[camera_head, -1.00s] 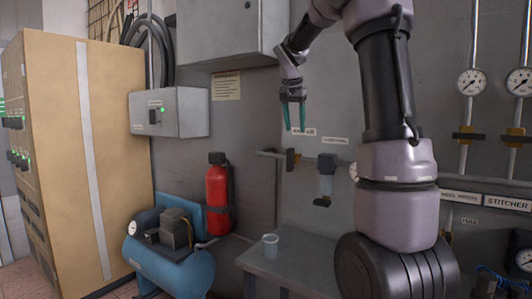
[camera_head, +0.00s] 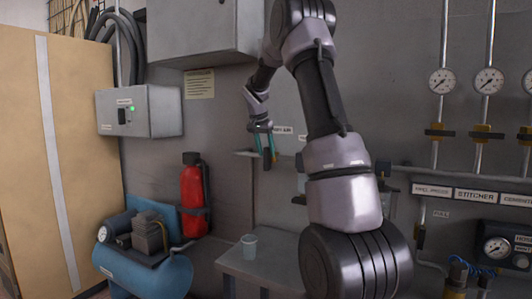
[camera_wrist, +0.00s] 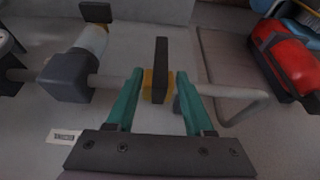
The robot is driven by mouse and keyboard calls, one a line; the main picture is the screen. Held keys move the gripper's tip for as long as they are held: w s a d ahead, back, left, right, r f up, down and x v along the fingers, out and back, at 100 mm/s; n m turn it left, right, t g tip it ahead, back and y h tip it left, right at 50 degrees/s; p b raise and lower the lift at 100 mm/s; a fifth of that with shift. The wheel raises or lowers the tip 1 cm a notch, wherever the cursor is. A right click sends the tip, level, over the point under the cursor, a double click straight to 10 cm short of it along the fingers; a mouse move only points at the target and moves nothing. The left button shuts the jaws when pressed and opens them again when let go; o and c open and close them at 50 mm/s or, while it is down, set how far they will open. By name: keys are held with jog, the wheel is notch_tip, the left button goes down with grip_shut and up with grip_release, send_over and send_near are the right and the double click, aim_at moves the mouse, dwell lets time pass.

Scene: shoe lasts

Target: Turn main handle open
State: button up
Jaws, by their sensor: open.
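The main handle is a black bar lever (camera_wrist: 161,58) on a yellow valve body (camera_wrist: 147,84), set on a grey pipe (camera_wrist: 230,91) in the wrist view. My gripper (camera_wrist: 160,76) is open, its teal fingers one on each side of the valve and lever. I see gaps between the fingers and the lever, with the lever reaching beyond the fingertips. In the head view my gripper (camera_head: 266,150) is at the wall pipe, and the dark lever (camera_head: 267,160) shows between its fingers. The yellow body is mostly hidden there.
A filter unit (camera_wrist: 66,78) sits on the same pipe, left in the wrist view. Below the pipe are a table (camera_head: 285,262) with a cup (camera_head: 249,246), a red extinguisher (camera_head: 193,197) and a blue compressor (camera_head: 150,272). A grey cabinet (camera_head: 205,35) hangs above. Gauges (camera_head: 441,81) stand right.

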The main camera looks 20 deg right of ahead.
jog(key=shift+f, duration=0.3)
grip_shut()
